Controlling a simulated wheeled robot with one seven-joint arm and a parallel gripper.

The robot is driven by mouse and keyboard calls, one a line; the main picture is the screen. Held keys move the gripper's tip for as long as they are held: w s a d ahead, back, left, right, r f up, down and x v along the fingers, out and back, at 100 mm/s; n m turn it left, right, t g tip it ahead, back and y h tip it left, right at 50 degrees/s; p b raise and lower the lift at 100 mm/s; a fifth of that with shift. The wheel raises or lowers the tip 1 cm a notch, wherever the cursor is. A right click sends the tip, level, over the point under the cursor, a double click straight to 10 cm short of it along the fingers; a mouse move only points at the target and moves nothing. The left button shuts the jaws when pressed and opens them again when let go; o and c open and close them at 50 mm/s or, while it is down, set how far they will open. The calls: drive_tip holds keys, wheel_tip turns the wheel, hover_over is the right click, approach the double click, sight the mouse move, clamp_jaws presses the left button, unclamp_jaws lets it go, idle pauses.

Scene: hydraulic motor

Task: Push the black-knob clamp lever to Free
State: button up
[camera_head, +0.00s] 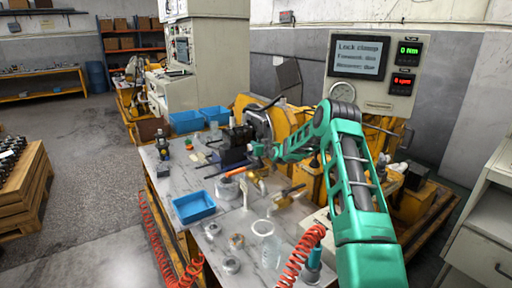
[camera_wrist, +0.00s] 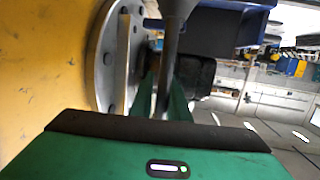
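My gripper (camera_head: 266,151) is at the motor assembly at the back of the marble-topped bench in the head view. In the wrist view, my gripper's narrow green fingers (camera_wrist: 164,98) reach up beside a round yellow body with a bolted grey flange. A smooth dark grey rod (camera_wrist: 176,22) runs down between or behind the fingers; I cannot tell if they touch it. A black block (camera_wrist: 196,76) sits just right of them. I cannot make out the clamp lever's black knob or its Free mark for certain. The finger opening is unclear.
A display panel (camera_head: 360,56) above the bench reads "Lock clamp" on its top line, with green 0 Nm and red 0 rpm readouts. A blue tray (camera_head: 194,207), a clear beaker (camera_head: 268,247) and metal rings lie on the bench. Red coiled hoses (camera_head: 300,256) hang at the front.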

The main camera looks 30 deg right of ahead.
drive_tip(key=shift+o, duration=1.1)
drive_tip(key=shift+d, duration=0.1)
drive_tip(key=shift+s, duration=0.1)
drive_tip(key=v, duration=1)
drive_tip(key=shift+s, duration=0.2)
